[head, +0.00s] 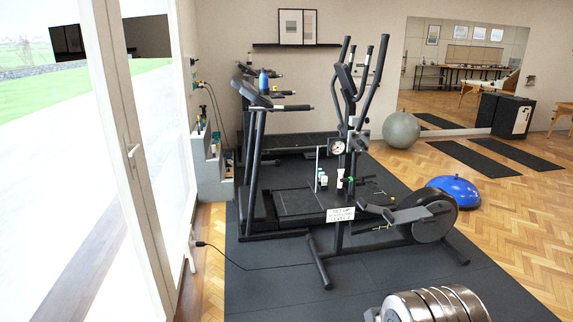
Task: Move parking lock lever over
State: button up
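No part that I can tell for sure as the parking lock lever shows at this size. A black elliptical trainer (344,232) stands on the dark mat in the middle. Small fittings cluster around its column: a round dial (337,146), a thin upright rod (317,168), a white cylinder (340,180) and small pieces with green and yellow parts. A white sign with black lettering (340,214) sits low at the front of the trainer. My gripper is not in view.
A treadmill (256,170) stands behind the trainer. A silver-and-black weight (436,304) lies at the bottom edge. A blue balance dome (454,191) and a grey ball (401,131) sit at the right. A cable (240,264) crosses the mat.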

aim_at(363, 177)
jog(key=i, duration=2.95)
jog(key=z, duration=2)
